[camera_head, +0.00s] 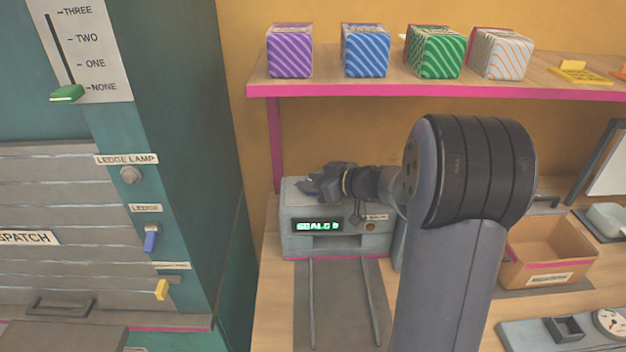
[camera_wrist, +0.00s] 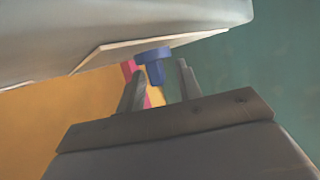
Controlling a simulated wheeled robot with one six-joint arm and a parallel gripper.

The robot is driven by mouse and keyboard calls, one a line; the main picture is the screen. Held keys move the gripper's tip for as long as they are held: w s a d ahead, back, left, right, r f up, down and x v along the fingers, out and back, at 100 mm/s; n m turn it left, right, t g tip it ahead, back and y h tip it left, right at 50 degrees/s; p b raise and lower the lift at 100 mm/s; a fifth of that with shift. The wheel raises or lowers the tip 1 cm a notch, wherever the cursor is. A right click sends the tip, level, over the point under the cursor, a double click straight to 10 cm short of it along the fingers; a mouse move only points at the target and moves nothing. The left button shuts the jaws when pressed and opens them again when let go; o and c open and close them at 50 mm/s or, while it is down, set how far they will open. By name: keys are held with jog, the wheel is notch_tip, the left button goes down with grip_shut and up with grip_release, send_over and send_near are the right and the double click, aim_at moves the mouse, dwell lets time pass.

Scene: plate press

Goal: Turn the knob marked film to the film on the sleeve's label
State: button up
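A blue knob (camera_wrist: 154,62) with a narrow grip shows in the wrist view, against a pale plate on a grey body. No marking on it is readable, so I cannot tell whether it is the film knob. My gripper (camera_wrist: 158,82) is open, its two fingers apart, with the knob's grip between or just beyond the tips; contact is not clear. In the head view my gripper (camera_head: 314,187) is at the upper front of a grey machine (camera_head: 300,243) with a lit green display (camera_head: 317,226). The knob is hidden there. I cannot identify a sleeve or its label.
A teal cabinet (camera_head: 172,90) with levers stands close on the left. A pink-edged shelf (camera_head: 390,88) holds several striped boxes above. Two rails (camera_head: 312,305) run out from the machine's front. An open cardboard box (camera_head: 545,262) is right of my arm.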

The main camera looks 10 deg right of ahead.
grip_shut()
